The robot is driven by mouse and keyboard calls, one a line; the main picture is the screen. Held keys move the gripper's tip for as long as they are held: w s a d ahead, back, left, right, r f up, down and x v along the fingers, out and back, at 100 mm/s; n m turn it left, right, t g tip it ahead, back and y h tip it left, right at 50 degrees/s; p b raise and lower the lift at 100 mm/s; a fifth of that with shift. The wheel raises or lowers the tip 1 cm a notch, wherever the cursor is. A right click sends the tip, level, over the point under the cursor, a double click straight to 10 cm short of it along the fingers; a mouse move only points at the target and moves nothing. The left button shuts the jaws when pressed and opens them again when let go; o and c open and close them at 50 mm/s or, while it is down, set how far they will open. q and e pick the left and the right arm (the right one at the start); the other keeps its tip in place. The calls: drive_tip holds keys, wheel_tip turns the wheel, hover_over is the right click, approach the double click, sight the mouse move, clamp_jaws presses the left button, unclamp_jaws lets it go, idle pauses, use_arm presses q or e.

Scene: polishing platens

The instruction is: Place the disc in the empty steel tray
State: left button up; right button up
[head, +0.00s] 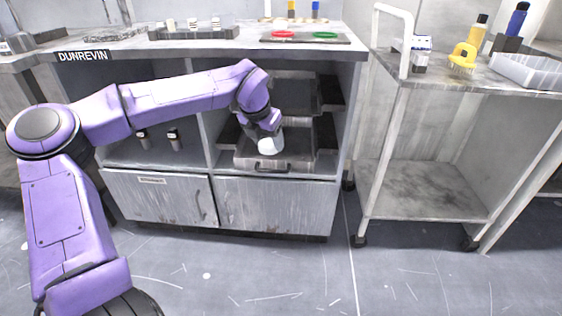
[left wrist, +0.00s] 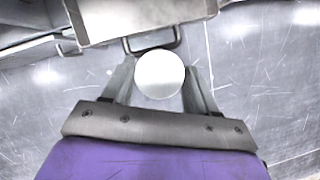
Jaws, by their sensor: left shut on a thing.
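The white disc (head: 270,145) shows at the end of my left arm in the head view, over the lower steel tray (head: 302,161) in the cabinet's right bay. My left gripper (head: 268,134) is shut on the disc, and I cannot tell whether the disc touches the tray. In the left wrist view the round disc (left wrist: 160,74) sits between the two fingers of the left gripper (left wrist: 160,78), overlapping a dark handle (left wrist: 152,42) on a grey box-like front. A second steel tray (head: 292,93) is above, partly hidden by my arm. My right gripper is out of view.
The counter (head: 200,44) overhangs the cabinet bay, with a board holding a red disc (head: 283,34) and a green disc (head: 325,35) on top. Cabinet walls flank the trays. A cart (head: 440,190) stands at the right, with bare floor in front.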

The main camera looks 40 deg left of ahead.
use_arm(q)
drive_tip(key=w+f+b, duration=0.1)
drive_tip(key=w+f, duration=0.2)
drive_tip(key=w, duration=0.1)
drive_tip(key=w+f+b, duration=0.1)
drive_tip(key=w+f, duration=0.2)
drive_tip(key=w, duration=0.1)
drive_tip(key=w+f+b, duration=0.1)
drive_tip(key=w+f, duration=0.2)
drive_tip(key=w, duration=0.2)
drive_tip(key=shift+d+f, duration=0.1)
drive_tip(key=shift+d, duration=0.05)
drive_tip(key=f, duration=0.2)
drive_tip(key=f+b, duration=0.1)
drive_tip(key=shift+w+f, duration=0.3)
drive_tip(key=shift+c, duration=0.5)
drive_tip(key=o, duration=1.2)
drive_tip(key=shift+f, duration=0.1)
drive_tip(key=shift+r, duration=0.3)
drive_tip(key=p+v, duration=0.3)
drive_tip(key=v, duration=0.8)
drive_tip(key=shift+s+r, duration=0.2)
drive_tip(key=shift+r, duration=0.15)
